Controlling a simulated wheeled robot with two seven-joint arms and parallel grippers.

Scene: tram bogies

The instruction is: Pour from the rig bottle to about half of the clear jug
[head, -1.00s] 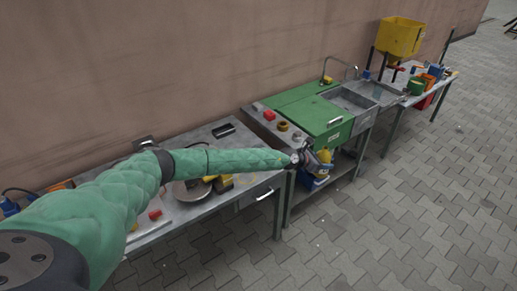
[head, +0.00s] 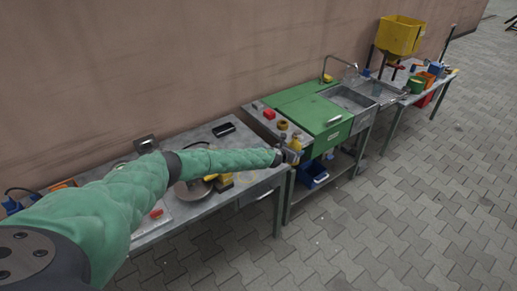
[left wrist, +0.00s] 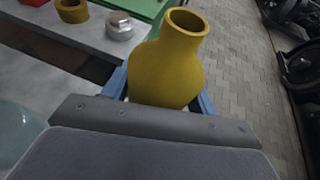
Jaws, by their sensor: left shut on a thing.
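The rig bottle (head: 296,143) is a yellow, round-bellied bottle with a narrow neck and open mouth. My left gripper (head: 289,153) is shut on it, in front of the gap between the near bench and the green-lidded unit. In the left wrist view the bottle (left wrist: 168,68) stands between the blue fingers (left wrist: 160,97), mouth up and roughly upright; its contents cannot be seen. A pale see-through thing (left wrist: 14,132) is cut off at that view's left edge; I cannot tell whether it is the clear jug. My right gripper is not in view.
The near bench (head: 205,134) holds a round metal plate, a black tray and small parts. A yellow ring (head: 282,125) and red block (head: 268,114) lie beside the green lid (head: 318,112). A sink (head: 350,99) lies beyond. A blue bin (head: 313,175) sits below.

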